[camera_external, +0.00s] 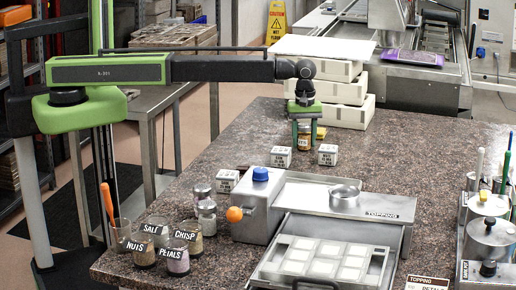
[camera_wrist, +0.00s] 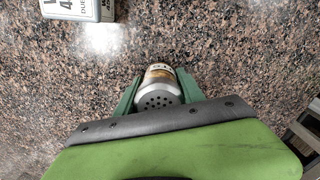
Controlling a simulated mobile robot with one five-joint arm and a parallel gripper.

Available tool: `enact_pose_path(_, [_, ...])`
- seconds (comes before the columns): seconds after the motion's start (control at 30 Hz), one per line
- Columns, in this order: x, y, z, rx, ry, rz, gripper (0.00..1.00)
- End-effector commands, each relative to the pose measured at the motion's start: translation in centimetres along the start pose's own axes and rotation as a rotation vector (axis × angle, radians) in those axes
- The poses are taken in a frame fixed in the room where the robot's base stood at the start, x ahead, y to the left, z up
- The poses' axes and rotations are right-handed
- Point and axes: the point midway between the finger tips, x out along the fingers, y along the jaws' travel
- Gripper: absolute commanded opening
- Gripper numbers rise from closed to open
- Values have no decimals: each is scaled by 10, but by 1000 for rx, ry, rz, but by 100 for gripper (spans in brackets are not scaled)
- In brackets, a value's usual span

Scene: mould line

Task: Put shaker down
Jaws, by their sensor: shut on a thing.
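My gripper (camera_external: 303,135) is at the far part of the speckled stone counter (camera_external: 235,165), pointing down with its green fingers on both sides of a small shaker (camera_external: 303,144). It is shut on the shaker.
Small white labelled boxes (camera_external: 281,157) (camera_external: 327,155) stand in front of the gripper. White stacked cases (camera_external: 345,115) stand behind it. Other shakers (camera_external: 207,213), topping jars (camera_external: 178,261) and the metal topping machine (camera_external: 262,212) are nearer. Bare counter lies to the right.

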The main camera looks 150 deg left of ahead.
Motion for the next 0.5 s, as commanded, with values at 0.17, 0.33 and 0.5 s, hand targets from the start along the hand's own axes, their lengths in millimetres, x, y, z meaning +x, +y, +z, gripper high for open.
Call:
enact_pose_path(0.17, [1,0,0,0,0,0,64])
enact_pose_path(0.33, [1,0,0,0,0,0,67])
enact_pose_path(0.5, [0,0,0,0,0,0,67])
